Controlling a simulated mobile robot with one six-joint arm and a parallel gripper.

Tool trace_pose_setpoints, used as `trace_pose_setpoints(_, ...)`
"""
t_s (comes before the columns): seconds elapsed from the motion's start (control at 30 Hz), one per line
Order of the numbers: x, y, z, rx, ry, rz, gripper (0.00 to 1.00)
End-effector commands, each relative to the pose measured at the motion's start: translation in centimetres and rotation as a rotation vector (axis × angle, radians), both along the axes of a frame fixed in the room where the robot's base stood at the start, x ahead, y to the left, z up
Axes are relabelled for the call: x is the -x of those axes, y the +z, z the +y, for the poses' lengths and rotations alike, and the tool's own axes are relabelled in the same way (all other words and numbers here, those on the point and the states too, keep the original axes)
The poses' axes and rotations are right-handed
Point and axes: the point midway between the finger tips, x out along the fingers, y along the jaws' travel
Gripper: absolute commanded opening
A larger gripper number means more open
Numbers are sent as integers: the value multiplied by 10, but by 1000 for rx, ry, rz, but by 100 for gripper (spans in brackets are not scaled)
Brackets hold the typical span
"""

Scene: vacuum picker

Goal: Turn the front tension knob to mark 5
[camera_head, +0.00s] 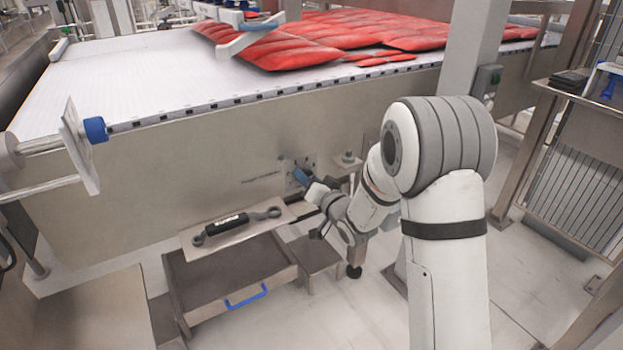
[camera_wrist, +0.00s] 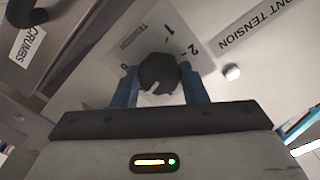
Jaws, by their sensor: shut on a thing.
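The front tension knob (camera_wrist: 158,72) is dark, round and faceted. It sits on a light dial plate in the wrist view. Marks 0, 1 and 2 show around its upper side; other marks are hidden by my gripper or too small to read. A small pale mark shows on the knob's lower part, but I cannot tell which number it points to. My gripper (camera_wrist: 160,84) has its blue fingers shut on the knob, one on each side. In the head view my gripper (camera_head: 302,179) is at the small panel on the machine's side, and hides the knob.
A "FRONT TENSION" label (camera_wrist: 262,20) is right of the dial; a "CRUMBS" label (camera_wrist: 29,43) is at far left. Below the panel are a ledge with a dark-handled tool (camera_head: 235,224) and a drawer with a blue handle (camera_head: 246,297). Red bags (camera_head: 300,45) lie on the conveyor above.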

Motion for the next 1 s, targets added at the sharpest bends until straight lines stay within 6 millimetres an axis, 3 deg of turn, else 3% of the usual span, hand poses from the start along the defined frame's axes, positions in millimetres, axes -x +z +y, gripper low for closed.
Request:
trace_pose_setpoints(0.4, -4, 6, -2, -13, -9, -8, 16)
trace_pose_setpoints(0.43, -4, 6, -2, -13, -9, -8, 40)
trace_pose_setpoints(0.6, -3, 4, -1, -10, -6, -5, 54)
trace_pose_setpoints(0.7, -2, 3, -1, -9, -4, -3, 61)
trace_pose_setpoints(1.0, 3, 2, -3, -7, -2, 1, 61)
